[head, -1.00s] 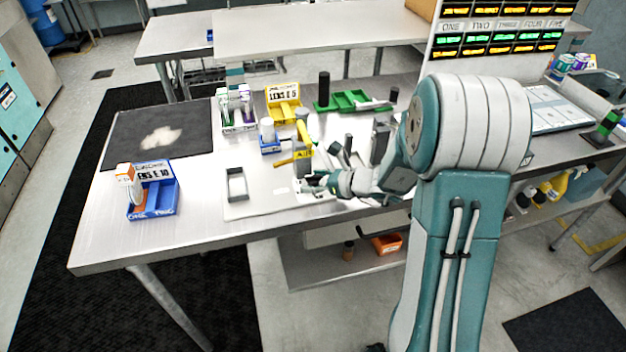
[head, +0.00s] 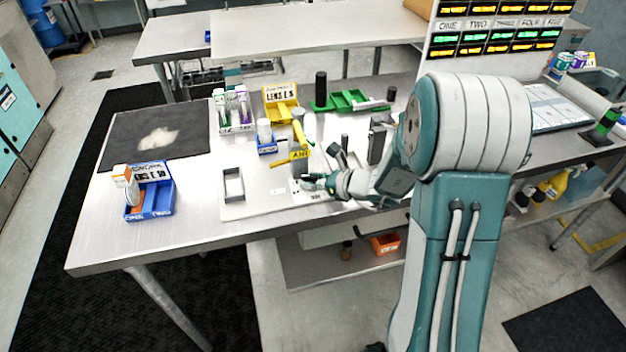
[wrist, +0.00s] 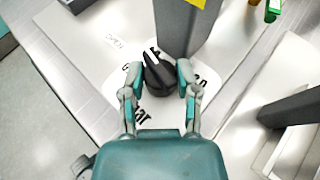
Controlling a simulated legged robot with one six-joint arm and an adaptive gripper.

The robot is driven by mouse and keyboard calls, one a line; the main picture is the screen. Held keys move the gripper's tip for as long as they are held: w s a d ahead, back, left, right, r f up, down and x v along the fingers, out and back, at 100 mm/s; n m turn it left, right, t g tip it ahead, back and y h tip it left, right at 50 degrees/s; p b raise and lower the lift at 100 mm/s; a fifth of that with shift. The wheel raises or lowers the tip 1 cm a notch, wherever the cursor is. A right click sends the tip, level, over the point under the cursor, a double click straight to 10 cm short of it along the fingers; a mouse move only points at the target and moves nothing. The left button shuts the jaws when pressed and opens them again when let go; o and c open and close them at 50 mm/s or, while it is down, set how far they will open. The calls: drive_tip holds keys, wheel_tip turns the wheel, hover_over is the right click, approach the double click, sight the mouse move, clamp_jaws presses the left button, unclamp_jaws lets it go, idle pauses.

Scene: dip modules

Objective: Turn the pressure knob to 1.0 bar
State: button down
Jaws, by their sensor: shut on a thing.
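The pressure knob is a black round dial (wrist: 158,75) with a white pointer line, in the middle of the wrist view. It sits on a white printed plate (wrist: 127,82) whose markings are partly covered, with "bar" legible below the knob. My gripper (wrist: 160,80) has a finger on each side of the knob and is shut on it. The pointer line aims up and slightly left in the wrist view. In the head view my gripper (head: 308,182) is low over the white board, at the foot of a grey post (head: 299,166), and hides the knob.
The grey post (wrist: 185,25) stands just beyond the knob, close to my fingers. A grey holder (wrist: 292,110) is at right in the wrist view. A blue bin (head: 165,207), yellow bin (head: 283,106) and green tray (head: 352,101) stand on the table.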

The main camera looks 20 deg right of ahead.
drive_tip(key=shift+a+r+m+t+h, duration=0.1)
drive_tip(key=shift+m+t+h, duration=0.6)
drive_tip(key=shift+m+h, duration=0.45)
drive_tip(key=shift+a+m+t+h, duration=0.1)
drive_tip(key=shift+m+t+h, duration=0.6)
drive_tip(key=shift+m+h, duration=0.45)
drive_tip(key=shift+c, duration=1.6)
unclamp_jaws()
drive_tip(key=v, duration=0.7)
drive_tip(key=shift+s, duration=0.2)
drive_tip(key=shift+c, duration=0.2)
